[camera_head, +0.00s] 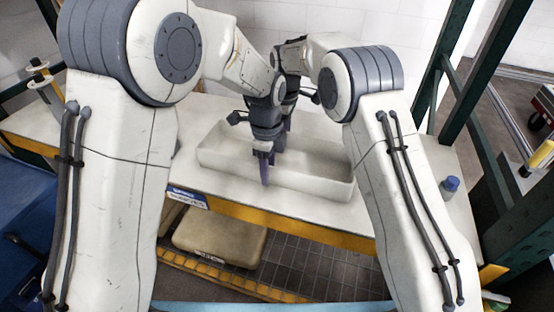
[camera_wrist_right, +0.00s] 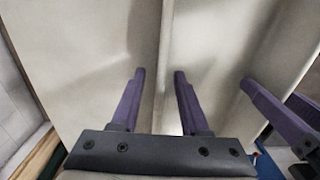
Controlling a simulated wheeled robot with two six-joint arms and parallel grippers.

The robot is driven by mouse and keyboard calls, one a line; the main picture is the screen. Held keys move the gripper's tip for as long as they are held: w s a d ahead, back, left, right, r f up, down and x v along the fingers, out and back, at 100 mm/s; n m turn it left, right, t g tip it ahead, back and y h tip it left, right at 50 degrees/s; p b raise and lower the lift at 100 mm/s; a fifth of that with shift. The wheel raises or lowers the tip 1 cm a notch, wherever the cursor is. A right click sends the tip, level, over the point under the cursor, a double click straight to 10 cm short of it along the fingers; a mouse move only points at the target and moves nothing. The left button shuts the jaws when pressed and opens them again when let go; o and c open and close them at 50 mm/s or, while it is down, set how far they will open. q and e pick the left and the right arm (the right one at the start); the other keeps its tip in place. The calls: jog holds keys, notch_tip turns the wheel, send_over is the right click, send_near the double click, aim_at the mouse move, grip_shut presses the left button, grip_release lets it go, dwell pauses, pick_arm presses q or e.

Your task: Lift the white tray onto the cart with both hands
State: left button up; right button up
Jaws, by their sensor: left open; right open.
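The long white tray (camera_head: 318,183) lies on a pale workbench in the head view. My left gripper (camera_head: 265,172) points down at its near wall, left of the middle, its purple fingers overlapping that wall. It is open. My right gripper is mostly hidden behind the arms in the head view. In the right wrist view, its open purple fingers (camera_wrist_right: 159,74) point along a pale upright edge (camera_wrist_right: 165,50), probably a tray wall, with one finger on each side. The left gripper's fingers (camera_wrist_right: 268,92) show at the right there. I cannot pick out the cart for sure.
The workbench (camera_head: 225,190) has a yellow front edge, with a beige bin (camera_head: 220,240) below. A small blue-capped container (camera_head: 450,186) stands on the bench at the right. Dark green posts (camera_head: 462,75) rise at the right. A blue surface (camera_head: 30,215) lies at the lower left.

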pick_arm(q)
jog(key=shift+f, duration=0.1)
pick_arm(e)
jog(key=shift+f, duration=0.1)
pick_arm(q)
grip_shut()
pick_arm(e)
grip_shut()
dwell(1.1)
